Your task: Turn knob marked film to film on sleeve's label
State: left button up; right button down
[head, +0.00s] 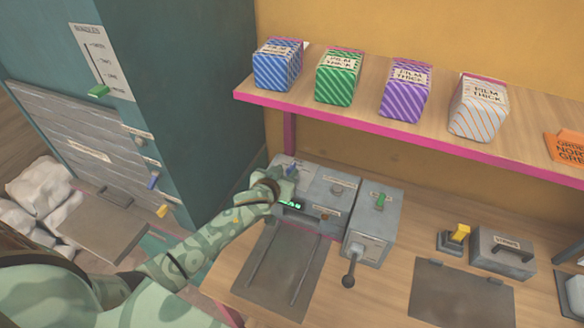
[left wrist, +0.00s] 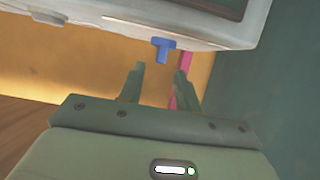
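A grey press machine (head: 338,186) stands on the bench against the wall. My left gripper (head: 287,180) is at the blue knob and partly covers that corner. In the left wrist view, my left gripper (left wrist: 159,72) is open and empty, with the blue knob (left wrist: 163,48) just beyond the fingertips, apart from them. An orange packet (head: 566,148), possibly the sleeve, lies on the shelf; its print is cut off. My right gripper is out of view.
A pink-edged shelf (head: 400,128) above the bench holds several striped boxes, some labelled "FILM THICK". A lever with a black ball (head: 348,281) sticks out in front of the machine. A teal cabinet (head: 190,90) stands close on the left.

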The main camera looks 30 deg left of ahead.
aim_at(292, 166)
pick_arm(q)
jog(key=b+x, duration=0.1)
jog(key=x, duration=0.3)
jog(key=shift+w+f, duration=0.25)
jog(key=shift+w, duration=0.3)
jog(key=shift+c, duration=0.3)
grip_shut()
